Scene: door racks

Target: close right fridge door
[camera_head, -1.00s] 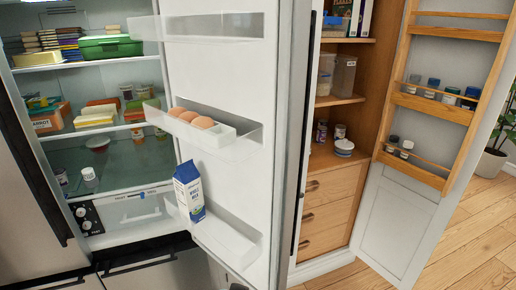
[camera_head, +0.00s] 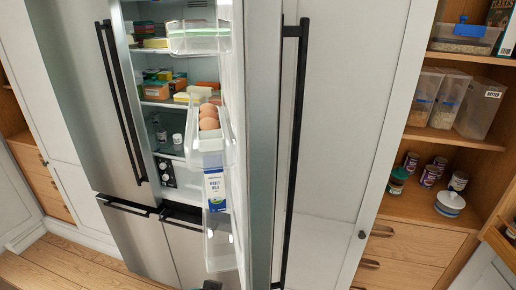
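The right fridge door (camera_head: 262,150) stands open and shows nearly edge-on in the middle of the head view. Its long black handle (camera_head: 292,150) runs down its right side. On its inner side, clear bins hold brown eggs (camera_head: 208,117) and a blue-and-white milk carton (camera_head: 215,190). Fridge shelves show to the left of the door. The left fridge door (camera_head: 80,110) with its black handle appears shut. Neither gripper can be made out. A small dark piece shows at the bottom edge below the door bins; I cannot tell what it is.
A white cabinet door panel (camera_head: 345,130) with a small knob stands right of the fridge door. Beyond it is an open wooden pantry (camera_head: 420,215) with clear containers, jars and drawers. Fridge drawers (camera_head: 130,240) lie below. Wood floor shows at bottom left.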

